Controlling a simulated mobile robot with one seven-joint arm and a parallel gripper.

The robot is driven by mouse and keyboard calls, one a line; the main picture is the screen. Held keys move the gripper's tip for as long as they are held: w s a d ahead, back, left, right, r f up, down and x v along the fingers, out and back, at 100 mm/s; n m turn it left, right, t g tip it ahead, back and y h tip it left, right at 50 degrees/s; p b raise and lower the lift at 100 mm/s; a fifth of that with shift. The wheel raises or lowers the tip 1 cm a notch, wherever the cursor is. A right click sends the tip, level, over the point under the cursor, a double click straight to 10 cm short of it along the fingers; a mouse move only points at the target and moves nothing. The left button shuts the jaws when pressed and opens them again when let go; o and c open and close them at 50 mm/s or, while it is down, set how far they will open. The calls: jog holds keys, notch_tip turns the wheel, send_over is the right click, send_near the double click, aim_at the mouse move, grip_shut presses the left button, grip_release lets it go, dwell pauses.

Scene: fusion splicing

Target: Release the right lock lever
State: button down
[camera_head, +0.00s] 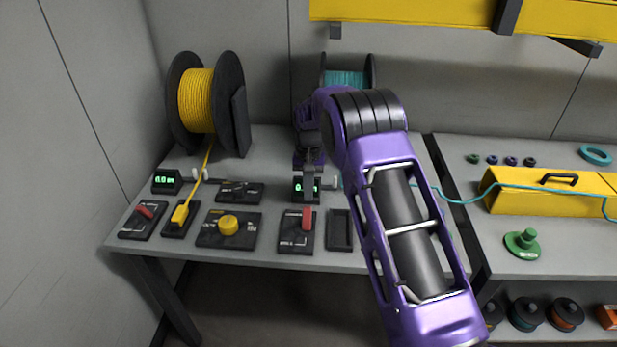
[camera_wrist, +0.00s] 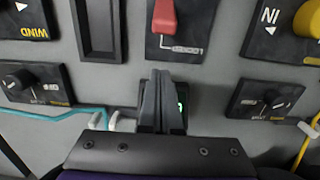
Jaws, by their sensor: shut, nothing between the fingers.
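The right lock lever (camera_head: 307,218) is a red handle on a dark panel (camera_head: 290,240) near the front of the grey bench. In the head view it points away from the front edge. The red lever (camera_wrist: 165,16) also shows at the top of the wrist view, partly cut off. My gripper (camera_head: 308,196) hangs just behind the lever, over a small green-digit display (camera_head: 299,188). In the wrist view my gripper (camera_wrist: 161,76) has its fingers together and empty, with a visible gap to the lever. The fingers hide much of the display.
An empty dark tray (camera_head: 340,230) lies right of the lever panel. A yellow knob panel (camera_head: 228,226) and another red lever (camera_head: 145,211) lie left. A yellow spool (camera_head: 197,100) and a teal spool (camera_head: 345,78) stand behind. A teal cable (camera_head: 460,199) runs right.

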aim_at(306, 209)
jog(key=shift+s+r, duration=0.15)
jog(key=shift+s, duration=0.8)
jog(key=shift+s+r, duration=0.1)
jog(key=shift+s, duration=0.85)
jog(key=shift+s+a+r+t+b, duration=0.15)
jog(key=shift+s+t+b, duration=0.25)
jog(key=shift+t+b, duration=0.35)
jog(key=s+t+b, duration=0.1)
jog(key=t+b, duration=0.1)
jog(key=b, duration=0.1)
jog(key=shift+s, duration=0.25)
jog(key=shift+s+r+t+b, duration=0.3)
jog(key=shift+s+t+b, duration=0.3)
jog(key=shift+b, duration=0.45)
jog(key=shift+s+r, duration=0.1)
jog(key=shift+r, duration=0.15)
